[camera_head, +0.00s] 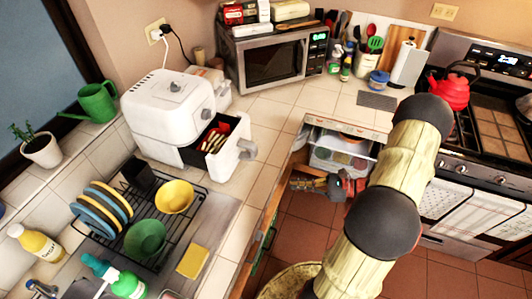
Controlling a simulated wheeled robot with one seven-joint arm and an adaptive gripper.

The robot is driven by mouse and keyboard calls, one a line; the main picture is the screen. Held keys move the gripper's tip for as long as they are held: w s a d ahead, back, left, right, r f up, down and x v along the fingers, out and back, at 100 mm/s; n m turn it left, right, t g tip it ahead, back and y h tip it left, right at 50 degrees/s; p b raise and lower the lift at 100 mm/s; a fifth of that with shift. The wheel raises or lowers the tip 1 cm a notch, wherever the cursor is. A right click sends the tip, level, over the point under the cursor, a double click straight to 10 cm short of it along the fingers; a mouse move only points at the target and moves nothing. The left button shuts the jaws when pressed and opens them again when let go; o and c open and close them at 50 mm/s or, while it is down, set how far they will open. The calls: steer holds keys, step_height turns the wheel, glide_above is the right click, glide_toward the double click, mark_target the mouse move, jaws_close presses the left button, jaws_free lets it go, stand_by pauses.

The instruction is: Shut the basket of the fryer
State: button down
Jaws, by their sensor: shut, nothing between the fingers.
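The white fryer (160,110) stands on the tiled counter left of the microwave. Its basket (222,160) is pulled out toward the right, with a grey-ended handle (247,150) at its front. Yellowish and red food pieces show inside the basket. My gripper (294,183) is to the right of and lower in the picture than the handle, apart from it, near the counter's edge and an open drawer. Its fingers are small in view, point left, and are shut with nothing held.
An open drawer (340,152) with containers lies behind my gripper. A microwave (275,60) stands at the back. A dish rack (140,215) with plates and bowls is in front of the fryer. Bare counter tiles (270,125) lie right of the basket.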

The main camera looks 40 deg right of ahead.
steer(key=w+d+r+m+t+h, duration=0.1)
steer(key=w+d+r+m+t, duration=0.1)
steer(key=w+d+r+t, duration=0.25)
steer(key=shift+g, duration=0.45)
steer(key=x, duration=0.4)
steer(key=b+x, duration=0.1)
steer(key=x, duration=0.3)
steer(key=b+x, duration=0.1)
steer(key=x, duration=0.3)
steer(key=shift+w+a+r, duration=0.15)
steer(key=shift+w+r, duration=0.1)
steer(key=shift+r, duration=0.05)
steer(key=shift+w+a, duration=0.25)
steer(key=shift+w, duration=0.2)
steer(key=x, duration=1.2)
steer(key=shift+w+a, duration=0.25)
steer(key=shift+w, duration=0.05)
steer(key=shift+w+a, duration=0.2)
steer(key=shift+w, duration=0.15)
steer(key=shift+w+r, duration=0.1)
